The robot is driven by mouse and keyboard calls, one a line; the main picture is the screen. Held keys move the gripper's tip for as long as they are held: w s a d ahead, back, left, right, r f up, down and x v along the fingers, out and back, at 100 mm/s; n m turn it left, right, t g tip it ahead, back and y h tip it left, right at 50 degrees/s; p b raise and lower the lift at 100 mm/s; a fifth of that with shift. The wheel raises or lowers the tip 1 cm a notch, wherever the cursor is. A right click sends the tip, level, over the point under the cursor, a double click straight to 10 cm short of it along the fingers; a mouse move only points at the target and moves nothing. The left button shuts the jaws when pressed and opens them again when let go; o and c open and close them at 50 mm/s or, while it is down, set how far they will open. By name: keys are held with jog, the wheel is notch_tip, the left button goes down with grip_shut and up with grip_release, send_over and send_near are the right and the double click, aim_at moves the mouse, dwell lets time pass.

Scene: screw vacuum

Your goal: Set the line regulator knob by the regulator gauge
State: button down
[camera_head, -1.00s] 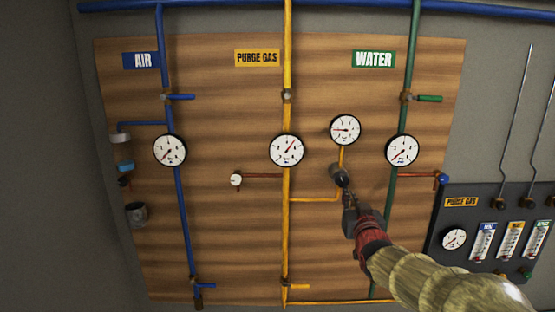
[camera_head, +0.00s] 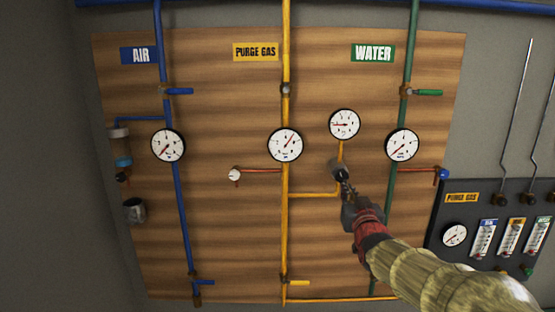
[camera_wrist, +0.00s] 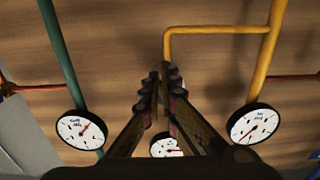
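The line regulator knob (camera_head: 339,171) is a dark, rounded part at the lower end of a short yellow pipe on the wooden board. The regulator gauge (camera_head: 344,124) is a white dial above it, its needle pointing left. It shows partly, upside down, in the wrist view (camera_wrist: 166,146) behind my fingers. My gripper (camera_head: 347,187) is at the knob from below right, fingertips overlapping its lower edge in the head view. In the wrist view my fingers (camera_wrist: 161,78) come close together at the pipe's end. The knob is mostly hidden there, and I cannot tell whether they grip it.
The purge gas gauge (camera_head: 285,145) is left of the knob and the water gauge (camera_head: 402,145) right, on the green pipe (camera_head: 397,185). A yellow branch pipe (camera_head: 313,195) runs close below left. A dark flowmeter panel (camera_head: 461,215) stands at lower right.

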jog(key=shift+w+a+f+b, duration=0.15)
jog(key=shift+a+b, duration=0.25)
jog(key=shift+b, duration=0.6)
jog(key=shift+w+a+f+b, duration=0.1)
jog(key=shift+a+b, duration=0.25)
jog(key=shift+b, duration=0.6)
jog(key=shift+a+b, duration=0.3)
jog(key=shift+b, duration=0.5)
jog(key=shift+a+r+b, duration=0.25)
jog(key=shift+a+b, duration=0.1)
jog(key=shift+b, duration=0.15)
jog(key=shift+f, duration=0.2)
jog(key=s+b, duration=0.2)
jog(key=s, duration=0.1)
jog(key=s+b, duration=0.2)
jog(key=s, duration=0.1)
jog(key=shift+a+f, duration=0.15)
jog(key=shift+f, duration=0.05)
jog(key=shift+r, duration=0.1)
